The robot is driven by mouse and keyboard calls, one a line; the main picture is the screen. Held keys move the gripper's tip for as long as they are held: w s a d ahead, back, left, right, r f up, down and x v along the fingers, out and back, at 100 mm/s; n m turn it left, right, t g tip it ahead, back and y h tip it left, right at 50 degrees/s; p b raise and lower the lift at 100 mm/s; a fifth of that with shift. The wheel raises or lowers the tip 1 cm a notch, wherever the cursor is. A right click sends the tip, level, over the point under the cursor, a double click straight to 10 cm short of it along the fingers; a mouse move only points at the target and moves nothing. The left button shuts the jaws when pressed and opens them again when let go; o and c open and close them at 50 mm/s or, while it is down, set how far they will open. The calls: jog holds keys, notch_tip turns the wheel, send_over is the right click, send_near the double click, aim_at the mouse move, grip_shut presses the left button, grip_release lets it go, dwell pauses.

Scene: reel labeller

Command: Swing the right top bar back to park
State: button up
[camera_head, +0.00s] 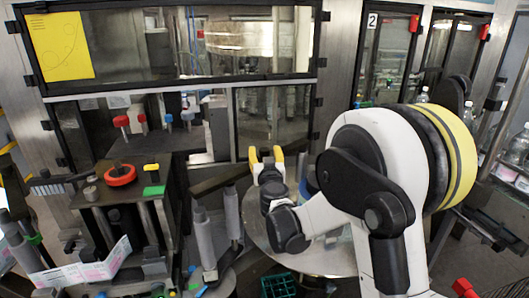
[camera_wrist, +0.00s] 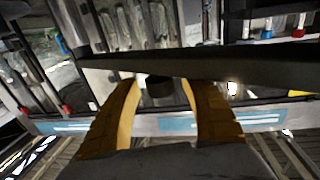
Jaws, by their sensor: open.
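A dark top bar (camera_head: 218,181) sits on grey posts right of the labeller's red handwheel, slanting up to the right toward my gripper. I take it to be the right top bar. My gripper (camera_head: 266,155) is open, its yellow fingers apart near the bar's right end. In the wrist view, a long dark bar (camera_wrist: 235,70) crosses just beyond the fingertips of my gripper (camera_wrist: 163,88). A short dark round piece (camera_wrist: 159,87) shows between the fingers. I cannot tell whether the fingers touch either one.
A pale round table (camera_head: 310,258) lies below my arm. A glazed machine frame (camera_head: 170,45) stands behind. A green crate (camera_head: 279,286) is at the bottom.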

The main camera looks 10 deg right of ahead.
grip_shut()
jog(key=shift+w+a+y, duration=0.2)
jog(key=shift+w+y, duration=0.2)
jog(key=shift+w, duration=0.05)
jog(key=w+a+n+g+y+b, duration=0.1)
jog(key=w+a+n+y, duration=0.3)
jog(key=a, duration=0.4)
jog(key=w+a+n+g+y+b, duration=0.1)
jog(key=w+a+n+y+b, duration=0.2)
jog(key=w+a+y, duration=0.4)
jog(key=shift+w+a+n+g+y+b, duration=0.2)
jog(key=shift+a+n+g+y+b, duration=0.2)
jog(key=shift+a+n, duration=0.3)
grip_release()
jog(key=shift+a, duration=0.15)
